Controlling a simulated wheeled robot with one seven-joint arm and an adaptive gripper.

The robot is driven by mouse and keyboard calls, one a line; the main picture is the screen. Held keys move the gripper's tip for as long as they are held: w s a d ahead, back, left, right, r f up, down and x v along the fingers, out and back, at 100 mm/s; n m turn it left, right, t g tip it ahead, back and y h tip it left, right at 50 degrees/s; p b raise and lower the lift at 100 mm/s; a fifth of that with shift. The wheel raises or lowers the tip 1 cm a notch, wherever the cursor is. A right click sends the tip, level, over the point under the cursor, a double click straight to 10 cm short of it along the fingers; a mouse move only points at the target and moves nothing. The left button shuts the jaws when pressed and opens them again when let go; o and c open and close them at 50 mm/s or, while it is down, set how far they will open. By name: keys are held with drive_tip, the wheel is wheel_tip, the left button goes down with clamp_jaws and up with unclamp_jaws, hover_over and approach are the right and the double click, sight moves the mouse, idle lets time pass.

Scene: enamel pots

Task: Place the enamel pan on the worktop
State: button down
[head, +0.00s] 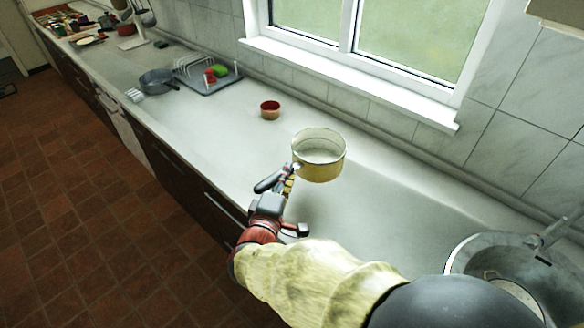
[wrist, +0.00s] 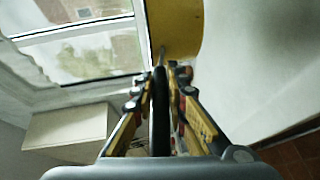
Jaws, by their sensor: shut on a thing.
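The enamel pan (head: 320,167) is yellow outside and white inside, and it is upright in the head view. My gripper (head: 288,180) is at its near left side, shut on its handle. In the wrist view, the dark handle (wrist: 160,115) runs between the fingers of my gripper (wrist: 170,72), and the yellow wall of the pan (wrist: 177,25) is beyond the fingertips. The pan is over the pale worktop (head: 230,140). I cannot tell whether its base touches the worktop. The fingers partly hide the handle.
A small reddish-brown bowl (head: 270,110) stands behind and left of the pan. A grey pot (head: 157,82) and a dish rack (head: 200,75) are farther left. A round metal sink (head: 460,262) is at the lower right. The window wall bounds the back. Clear worktop surrounds the pan.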

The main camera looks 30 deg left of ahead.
drive_tip(key=shift+w+a+f+b, duration=0.9)
drive_tip(key=shift+w+a+f, duration=0.75)
drive_tip(key=shift+f, duration=0.45)
drive_tip(key=shift+w+a+f+b, duration=0.9)
drive_tip(key=shift+w+a+f, duration=0.5)
drive_tip(key=shift+a+f, duration=0.6)
drive_tip(key=shift+w+a+f+b, duration=0.9)
drive_tip(key=shift+w+a+f, duration=0.65)
drive_tip(key=shift+f, duration=0.8)
drive_tip(key=c, duration=1.8)
unclamp_jaws()
drive_tip(key=shift+o, duration=0.2)
drive_tip(key=p+v, duration=0.2)
drive_tip(key=v, duration=1)
drive_tip(key=shift+p, duration=0.3)
